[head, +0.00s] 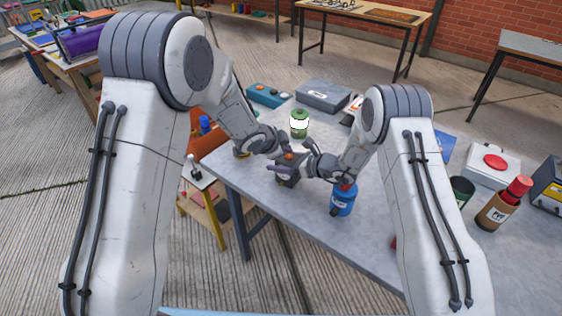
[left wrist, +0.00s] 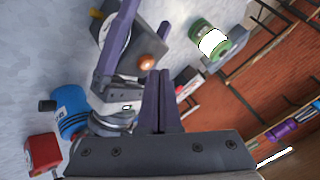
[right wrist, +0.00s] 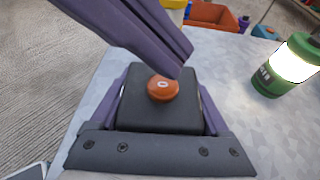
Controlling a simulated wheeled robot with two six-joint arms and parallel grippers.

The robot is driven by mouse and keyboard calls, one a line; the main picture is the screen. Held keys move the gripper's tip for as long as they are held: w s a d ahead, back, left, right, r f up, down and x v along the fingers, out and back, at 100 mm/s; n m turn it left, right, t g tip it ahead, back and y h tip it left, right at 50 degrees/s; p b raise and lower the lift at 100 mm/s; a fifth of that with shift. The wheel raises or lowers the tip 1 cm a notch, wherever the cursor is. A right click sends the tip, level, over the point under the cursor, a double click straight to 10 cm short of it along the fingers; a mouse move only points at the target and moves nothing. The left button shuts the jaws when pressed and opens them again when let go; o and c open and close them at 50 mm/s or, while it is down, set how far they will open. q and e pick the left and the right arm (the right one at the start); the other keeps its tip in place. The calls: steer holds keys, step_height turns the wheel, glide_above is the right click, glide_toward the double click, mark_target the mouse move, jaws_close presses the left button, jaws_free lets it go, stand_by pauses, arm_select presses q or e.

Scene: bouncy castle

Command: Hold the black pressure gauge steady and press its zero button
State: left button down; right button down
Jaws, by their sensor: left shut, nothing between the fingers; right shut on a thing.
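The black pressure gauge (head: 287,173) is on or just above the grey table, between my two grippers. Its orange zero button (right wrist: 163,88), marked 0, faces up in the right wrist view. My right gripper (right wrist: 163,115) is shut on the gauge, with a purple finger on each side of the black body. In the left wrist view the button (left wrist: 147,62) is close to the tips of my left gripper (left wrist: 160,74), which is shut and empty. The left fingers overlap the button's edge in the right wrist view; I cannot tell whether they touch it.
A green lantern (head: 300,123) stands behind the gauge. A grey case (head: 323,96) and a blue box (head: 268,96) lie at the back. The table's front edge is near.

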mark_target(286, 160)
arm_select(q)
step_height(286, 160, up, 6)
stand_by(0.6)
stand_by(0.5)
